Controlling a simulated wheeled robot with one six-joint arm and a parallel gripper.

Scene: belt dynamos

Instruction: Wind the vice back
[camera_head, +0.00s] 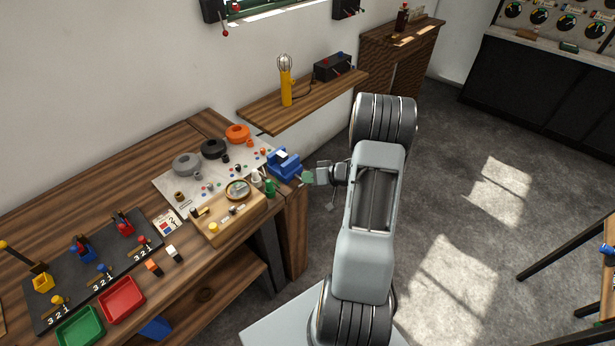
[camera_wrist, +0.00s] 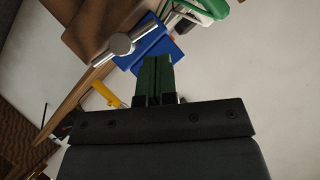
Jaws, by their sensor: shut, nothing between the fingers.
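The blue vice (camera_head: 285,165) sits at the right end of the workbench, near its edge. In the wrist view the vice's blue body (camera_wrist: 158,46) is just beyond my fingertips. Its silver handle bar (camera_wrist: 122,44) lies slanted to the left of the fingers. My gripper (camera_head: 304,178) is close to the vice's right side. In the wrist view my gripper's green fingers (camera_wrist: 156,60) are shut together and empty, pointing at the vice. Whether the fingertips touch the vice cannot be told. The handle is too small to make out clearly in the head view.
A grey mat (camera_head: 167,184) with coloured rings lies behind. A shelf (camera_head: 262,113) with a yellow lamp (camera_head: 286,88) is above. The floor to the right is open.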

